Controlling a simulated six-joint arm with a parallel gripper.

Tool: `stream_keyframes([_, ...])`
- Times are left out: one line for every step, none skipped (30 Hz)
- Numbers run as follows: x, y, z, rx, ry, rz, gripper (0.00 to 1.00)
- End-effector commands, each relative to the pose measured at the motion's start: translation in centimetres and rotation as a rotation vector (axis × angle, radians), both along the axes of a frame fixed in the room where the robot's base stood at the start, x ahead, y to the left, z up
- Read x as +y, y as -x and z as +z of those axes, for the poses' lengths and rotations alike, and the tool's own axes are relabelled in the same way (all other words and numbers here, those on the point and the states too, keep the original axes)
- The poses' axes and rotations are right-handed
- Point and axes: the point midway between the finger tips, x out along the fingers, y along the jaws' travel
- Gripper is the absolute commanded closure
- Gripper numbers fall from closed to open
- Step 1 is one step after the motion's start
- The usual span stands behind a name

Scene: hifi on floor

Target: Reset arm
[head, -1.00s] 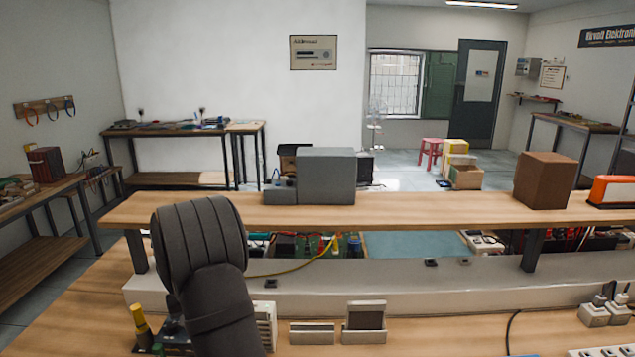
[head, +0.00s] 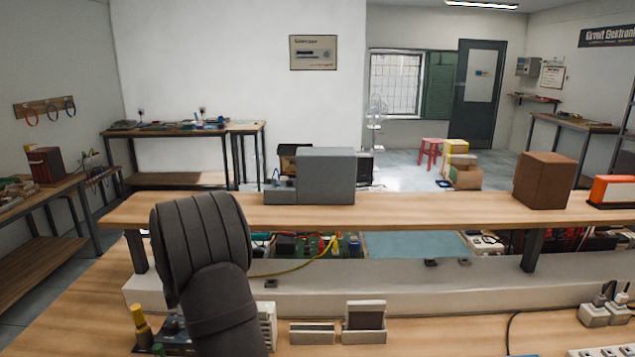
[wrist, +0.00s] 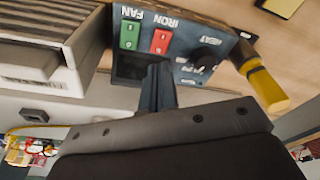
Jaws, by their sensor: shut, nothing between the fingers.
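My gripper (wrist: 157,85) shows in the wrist view as dark fingers pressed together, shut and empty. It is over or beside a dark control box (wrist: 190,50) with a green FAN switch, a red IRON switch and a HEAT knob. A yellow-handled tool (wrist: 265,85) sticks out at that box's right side in the wrist view. In the head view my dark grey arm stands bent at the lower left and hides the fingers. The control box shows partly behind the arm (head: 178,340), with the yellow handle (head: 138,316) to its left.
A raised wooden shelf (head: 430,207) crosses the bench, bearing a grey box (head: 326,176) and a brown box (head: 544,181). A white vented block (wrist: 45,45) stands beside the control box. Small holders (head: 365,322) and plugs (head: 602,312) lie right.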

Motion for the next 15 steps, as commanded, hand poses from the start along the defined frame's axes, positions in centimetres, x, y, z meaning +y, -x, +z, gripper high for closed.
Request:
stream_keyframes([0.0,0.0,1.2,-0.003,-0.002,0.000,1.00])
stream_keyframes([0.0,-0.1,1.8,-0.003,-0.002,0.000,1.00])
stream_keyframes([0.0,0.0,2.6,-0.003,-0.001,0.000,1.00])
stream_keyframes([0.0,0.0,3.2,-0.003,-0.001,0.000,1.00])
stream_keyframes([0.0,0.0,3.8,-0.003,-0.001,0.000,1.00])
stream_keyframes([0.0,-0.1,4.6,-0.003,-0.001,0.000,1.00])
stream_keyframes([0.0,0.0,5.2,-0.002,-0.001,0.000,1.00])
stream_keyframes([0.0,0.1,5.4,-0.001,0.004,0.019,1.00])
stream_keyframes([0.1,0.2,5.6,-0.003,0.011,0.057,1.00])
stream_keyframes([0.1,0.3,5.8,-0.005,0.017,0.083,1.00])
stream_keyframes([0.1,0.4,6.0,-0.006,0.022,0.109,1.00])
stream_keyframes([0.1,0.5,6.3,-0.007,0.028,0.143,1.00])
stream_keyframes([0.1,0.5,6.5,-0.009,0.034,0.170,1.00])
stream_keyframes([0.1,0.6,6.7,-0.011,0.039,0.196,1.00])
stream_keyframes([0.1,0.7,7.0,-0.012,0.045,0.231,1.00])
